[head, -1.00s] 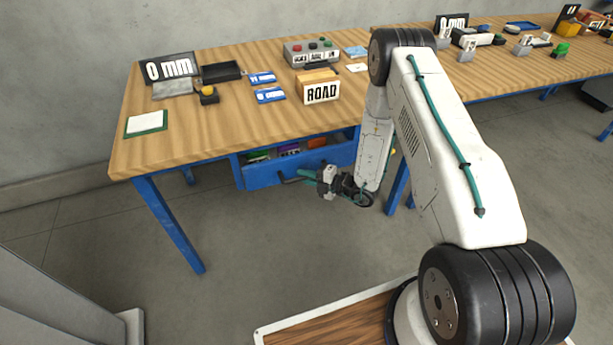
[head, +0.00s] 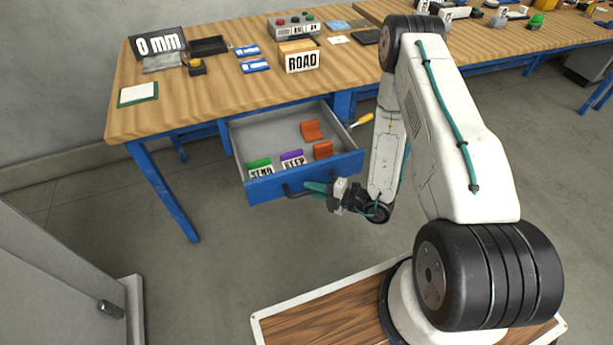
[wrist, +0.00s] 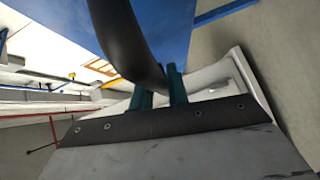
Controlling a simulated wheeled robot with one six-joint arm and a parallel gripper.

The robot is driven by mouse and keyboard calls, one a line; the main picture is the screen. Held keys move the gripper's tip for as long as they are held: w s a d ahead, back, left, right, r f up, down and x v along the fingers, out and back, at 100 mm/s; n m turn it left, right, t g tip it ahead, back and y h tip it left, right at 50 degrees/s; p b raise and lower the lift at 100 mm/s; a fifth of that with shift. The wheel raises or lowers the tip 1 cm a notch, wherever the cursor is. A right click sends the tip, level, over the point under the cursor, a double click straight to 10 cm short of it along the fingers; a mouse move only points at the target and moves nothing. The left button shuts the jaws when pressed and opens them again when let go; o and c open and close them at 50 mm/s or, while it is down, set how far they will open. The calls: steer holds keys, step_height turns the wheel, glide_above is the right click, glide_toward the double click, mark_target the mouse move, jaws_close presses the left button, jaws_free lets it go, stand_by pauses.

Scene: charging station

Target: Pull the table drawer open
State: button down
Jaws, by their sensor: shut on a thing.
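The blue table drawer (head: 262,187) is pulled well out from under the wooden table (head: 200,100) in the head view. Its grey inside shows green, purple and orange pieces. My gripper (head: 316,188) is at the drawer's front, shut on the dark bar handle (head: 290,191). In the wrist view the handle (wrist: 122,45) is a dark curved bar running between the teal fingers (wrist: 160,92), with the blue drawer front (wrist: 175,20) behind it. The exact contact on the handle is partly hidden in the head view.
The tabletop holds a ROAD block (head: 301,60), a 0 mm sign (head: 158,43), a button box (head: 294,26) and blue cards. A yellow-handled tool (head: 361,120) is right of the drawer. A grey cabinet (head: 60,285) stands at lower left. Floor below the drawer is clear.

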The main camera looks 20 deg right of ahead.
steer(key=shift+s+a, duration=0.1)
steer(key=shift+s, duration=2.05)
steer(key=c, duration=1.4)
jaws_free()
steer(key=shift+o, duration=0.2)
steer(key=shift+w, duration=0.1)
steer(key=v, duration=0.8)
steer(key=shift+w, duration=0.1)
